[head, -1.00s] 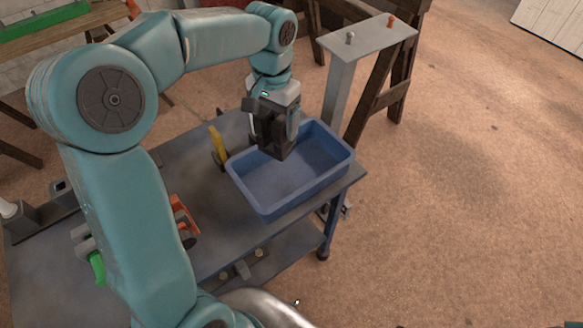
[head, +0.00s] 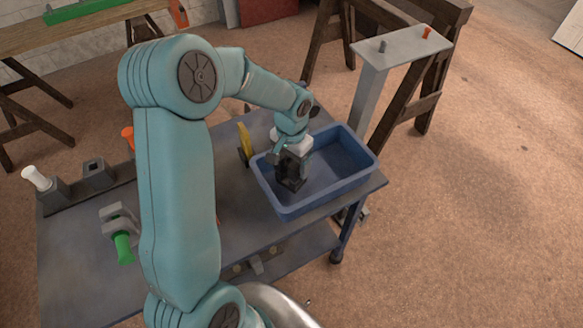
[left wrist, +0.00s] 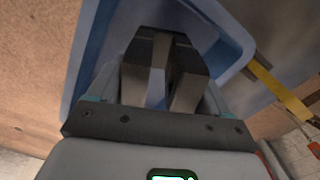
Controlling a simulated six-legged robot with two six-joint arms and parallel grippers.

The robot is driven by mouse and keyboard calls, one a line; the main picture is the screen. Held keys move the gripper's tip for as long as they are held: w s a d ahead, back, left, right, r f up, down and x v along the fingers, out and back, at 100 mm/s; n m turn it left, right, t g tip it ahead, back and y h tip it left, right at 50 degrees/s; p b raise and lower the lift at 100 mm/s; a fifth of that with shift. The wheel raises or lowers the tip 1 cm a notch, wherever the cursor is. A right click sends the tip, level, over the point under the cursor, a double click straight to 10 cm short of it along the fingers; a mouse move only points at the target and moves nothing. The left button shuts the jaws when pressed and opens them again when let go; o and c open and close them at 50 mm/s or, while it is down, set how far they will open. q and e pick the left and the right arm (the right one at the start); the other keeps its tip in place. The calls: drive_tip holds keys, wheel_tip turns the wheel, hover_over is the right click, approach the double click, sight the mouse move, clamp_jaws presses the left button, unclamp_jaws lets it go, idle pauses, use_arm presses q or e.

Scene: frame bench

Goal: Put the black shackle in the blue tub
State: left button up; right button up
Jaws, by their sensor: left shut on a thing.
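The blue tub (head: 318,202) stands at the right end of the grey workbench and also shows in the left wrist view (left wrist: 234,32). My left gripper (head: 291,184) points down inside the tub, near its left wall. In the left wrist view its dark fingers (left wrist: 162,62) are close together with a narrow gap between them. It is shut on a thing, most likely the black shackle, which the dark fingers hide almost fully. I see no black shackle elsewhere. My right gripper is not in view.
A yellow and black tool (head: 245,143) stands just left of the tub. A green-handled clamp (head: 122,240), a white-handled piece (head: 38,179) and a grey block (head: 96,175) are on the left of the bench. A grey post with pegs (head: 400,48) rises behind the tub.

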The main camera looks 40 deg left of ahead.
use_arm(q)
wheel_tip(320, 180, down, 3)
drive_tip(key=shift+r, duration=0.15)
drive_tip(key=shift+f, duration=0.35)
